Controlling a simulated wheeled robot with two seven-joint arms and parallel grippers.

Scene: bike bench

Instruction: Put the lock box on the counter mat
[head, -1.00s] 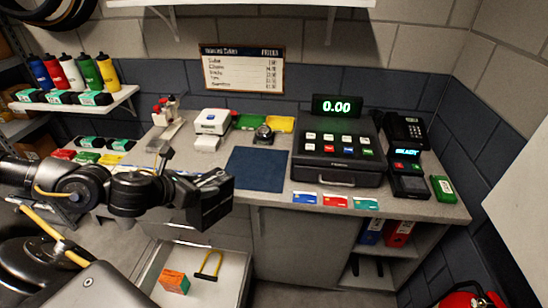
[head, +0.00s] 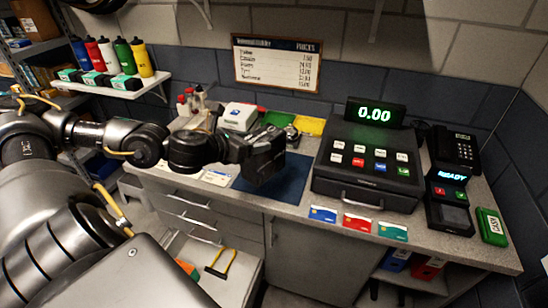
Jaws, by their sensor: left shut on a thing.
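My left gripper (head: 246,147) reaches in from the left and is shut on a dark, box-shaped thing (head: 266,160), apparently the lock box. Gripper and box are both dark, so the line between them is hard to make out. The counter mat (head: 291,181) is a dark blue square on the counter, left of the cash register. The held box is over the mat's left and back part and hides some of it. I cannot tell whether the box touches the mat. My right gripper is not in view.
The cash register (head: 367,160) stands right of the mat, with several cards in front, including a red one (head: 357,222). A white device (head: 238,117) and a yellow tray (head: 310,126) are behind. An open drawer below holds a yellow U-shaped lock (head: 220,264) and an orange box (head: 187,268).

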